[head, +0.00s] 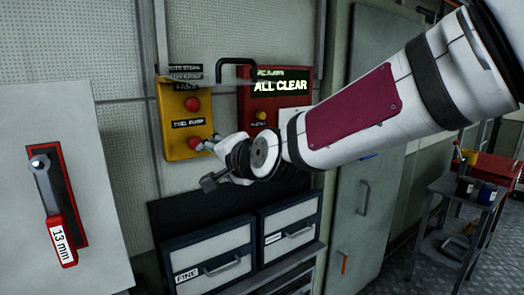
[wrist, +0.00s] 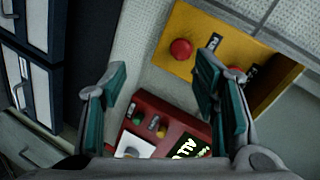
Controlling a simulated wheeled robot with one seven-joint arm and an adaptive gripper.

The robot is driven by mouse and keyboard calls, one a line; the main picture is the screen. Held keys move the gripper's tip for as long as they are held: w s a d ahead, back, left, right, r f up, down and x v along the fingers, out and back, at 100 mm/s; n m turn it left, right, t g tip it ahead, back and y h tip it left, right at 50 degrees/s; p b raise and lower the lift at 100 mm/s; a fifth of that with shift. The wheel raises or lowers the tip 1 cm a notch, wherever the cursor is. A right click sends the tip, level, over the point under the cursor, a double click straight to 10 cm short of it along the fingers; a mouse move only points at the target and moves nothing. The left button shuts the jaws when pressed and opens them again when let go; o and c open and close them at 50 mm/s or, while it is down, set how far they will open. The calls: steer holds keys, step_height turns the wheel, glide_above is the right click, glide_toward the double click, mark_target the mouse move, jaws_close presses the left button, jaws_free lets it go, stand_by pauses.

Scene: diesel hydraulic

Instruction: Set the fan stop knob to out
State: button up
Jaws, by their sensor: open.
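A yellow box (head: 173,132) on the wall carries two red knobs, an upper one (head: 192,104) and a lower one (head: 195,144). The label between them seems to read "FUEL PUMP"; the label above the upper knob is too blurred to read, so I cannot tell which knob is the fan stop. My gripper (head: 208,164) is open just in front of the box's lower right, close to the lower knob. In the wrist view, one red knob (wrist: 181,48) shows clear beyond the open, empty fingers (wrist: 160,78); the right finger partly covers the yellow box.
A red box (head: 266,98) with a lit "ALL CLEAR" sign and a yellow button stands right of the yellow box, with a dark bar handle (head: 235,61) nearby. Grey drawers (head: 208,262) lie below. A 13 mm wrench (head: 50,200) hangs at left.

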steer(key=s+d+f+n+g+h, duration=0.1)
steer(key=s+d+f+n+h, duration=0.2)
steer(key=d, duration=0.4)
steer(key=s+d+f+n+g+h, duration=0.1)
steer(key=s+d+f+h, duration=0.3)
steer(key=d, duration=0.3)
steer(key=s+d+n+g+h, duration=0.1)
steer(key=s+d+g, duration=0.3)
steer(key=s+d, duration=1.3)
steer(key=s+n, duration=0.1)
steer(key=s, duration=0.3)
steer(key=shift+s+d+f+h, duration=0.2)
steer(key=shift+s+d+h, duration=0.1)
steer(key=shift+d, duration=0.1)
steer(key=shift+r, duration=0.1)
